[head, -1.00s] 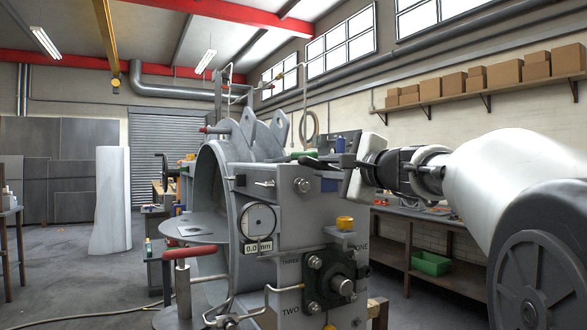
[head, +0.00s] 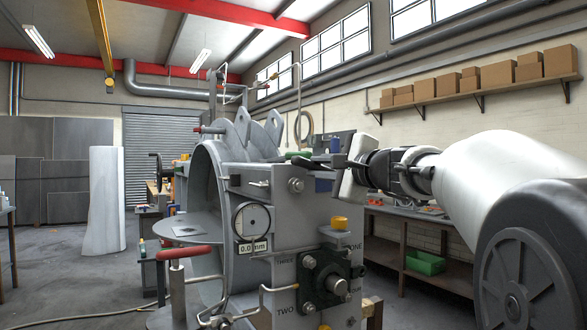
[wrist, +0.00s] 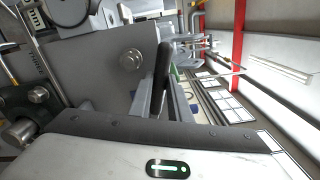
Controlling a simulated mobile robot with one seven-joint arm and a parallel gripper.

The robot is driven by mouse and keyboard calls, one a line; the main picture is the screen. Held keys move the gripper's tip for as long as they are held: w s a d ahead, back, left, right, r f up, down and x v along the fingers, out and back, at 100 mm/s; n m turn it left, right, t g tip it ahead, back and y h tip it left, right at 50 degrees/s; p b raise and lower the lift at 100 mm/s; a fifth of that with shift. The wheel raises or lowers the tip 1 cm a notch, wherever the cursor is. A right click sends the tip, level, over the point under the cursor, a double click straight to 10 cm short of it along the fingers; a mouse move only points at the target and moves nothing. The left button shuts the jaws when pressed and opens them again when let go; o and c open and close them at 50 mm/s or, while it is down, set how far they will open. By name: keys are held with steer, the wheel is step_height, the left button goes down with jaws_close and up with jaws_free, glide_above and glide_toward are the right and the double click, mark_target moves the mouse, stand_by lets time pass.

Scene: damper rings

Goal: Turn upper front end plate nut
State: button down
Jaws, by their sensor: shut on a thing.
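The upper front end plate nut (head: 296,185) is a round grey fitting near the top of the grey machine's front plate (head: 270,187). It also shows in the wrist view (wrist: 131,60). My gripper (head: 345,163) is above and right of the nut, apart from it. It is shut on a slim dark bar (wrist: 161,80), which points away from the hand. The bar's far end lies right of the nut in the wrist view and does not touch it. The fingertips are hard to make out, and what the bar is I cannot tell.
A dial gauge (head: 252,221) and a red-handled lever (head: 183,252) are on the machine's left side. A yellow cap (head: 341,223) and a dark flange (head: 333,281) sit lower on the front. A bench with a green bin (head: 425,262) stands behind at right.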

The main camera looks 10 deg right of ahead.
steer(key=shift+w+a, duration=0.1)
steer(key=shift+w+a+r, duration=0.1)
steer(key=shift+w, duration=0.3)
steer(key=c, duration=1.6)
jaws_free()
steer(key=shift+o, duration=0.2)
steer(key=shift+c, duration=0.4)
steer(key=c, duration=0.3)
steer(key=shift+c, duration=0.2)
